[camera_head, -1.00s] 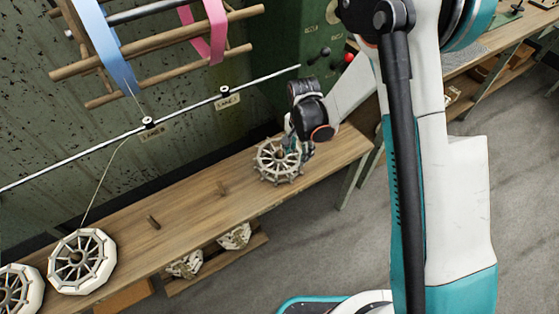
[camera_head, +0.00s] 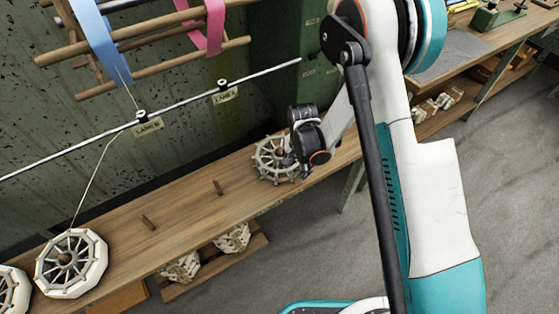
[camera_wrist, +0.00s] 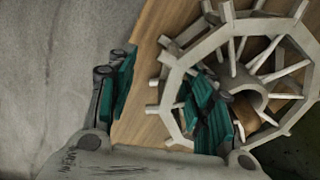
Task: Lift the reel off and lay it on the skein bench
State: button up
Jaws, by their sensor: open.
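The reel (camera_head: 268,160), a pale many-sided wheel with spokes and short outer pegs, is at the right end of the wooden bench along the wall. My gripper (camera_head: 293,163) is at its right side, partly hidden by my wrist. In the wrist view the reel (camera_wrist: 172,88) fills the upper right. My gripper (camera_wrist: 160,98) is open there: one green-padded finger is outside the rim, the other appears within the ring near the hub. Contact cannot be told. A second bench (camera_head: 488,45) at the upper right, with a grey mat, may be the skein bench; no label shows.
Two more reels, one whole (camera_head: 72,264) with a thread rising from it, stand at the bench's left. Two bare pegs (camera_head: 217,187) stick up between. A rod (camera_head: 180,104) with lane labels runs above. White parts (camera_head: 232,238) lie on a low shelf. Grey floor is open at right.

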jog(key=shift+r, duration=0.1)
grip_shut()
